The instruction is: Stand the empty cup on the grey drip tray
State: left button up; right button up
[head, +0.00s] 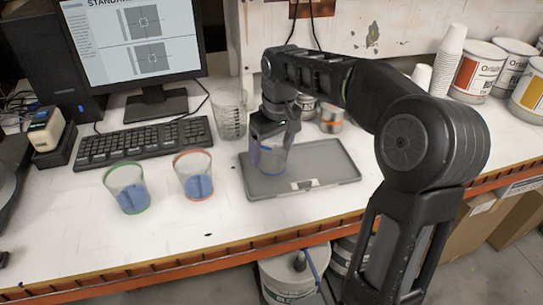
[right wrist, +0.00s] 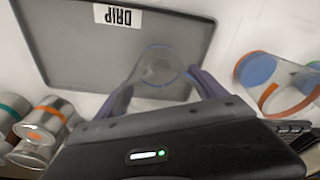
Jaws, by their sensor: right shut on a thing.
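The empty clear cup (head: 272,160) with a blue band is upright in my right gripper (head: 268,140), over the left part of the grey drip tray (head: 328,165). I cannot tell whether its base touches the tray. In the right wrist view the cup (right wrist: 160,68) is between the two fingers of the gripper (right wrist: 163,88), and the tray (right wrist: 65,55) with its DRIP label lies beyond. Part of the cup is hidden by the fingers. My left gripper is not in view.
A red-rimmed cup (head: 195,181) and a green-rimmed cup (head: 128,190), both with blue colorant, stand left of the tray. A clear measuring jug (head: 229,115) and small tins (head: 331,119) stand behind. A keyboard (head: 140,143) lies left. The tray's right part is bare.

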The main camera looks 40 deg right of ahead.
jog(key=shift+f, duration=1.15)
jog(key=shift+f, duration=0.15)
jog(key=o, duration=1.4)
jog(key=r, duration=0.4)
jog(key=s+r, duration=0.1)
jog(key=r, duration=0.7)
jog(key=shift+s+r, duration=0.1)
jog(key=shift+s, duration=0.3)
